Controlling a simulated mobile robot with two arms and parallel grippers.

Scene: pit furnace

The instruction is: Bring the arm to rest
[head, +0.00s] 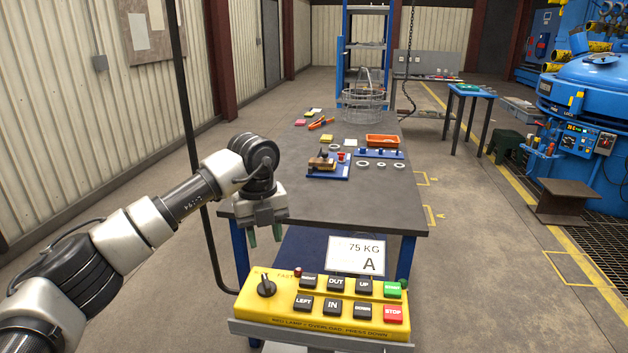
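My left arm comes in from the left side of the head view. Its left gripper (264,235) points down with its two green-tipped fingers apart and nothing between them. It hangs in front of the near left edge of the grey table (300,200), above and behind the yellow control box (320,300). My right gripper is not in view.
The yellow box bears a black knob (266,285) and several buttons. A 75 KG sign (356,255) stands behind it. On the table are a blue fixture (330,170), an orange tray (382,141) and a wire basket (363,100). Floor at right is partly free.

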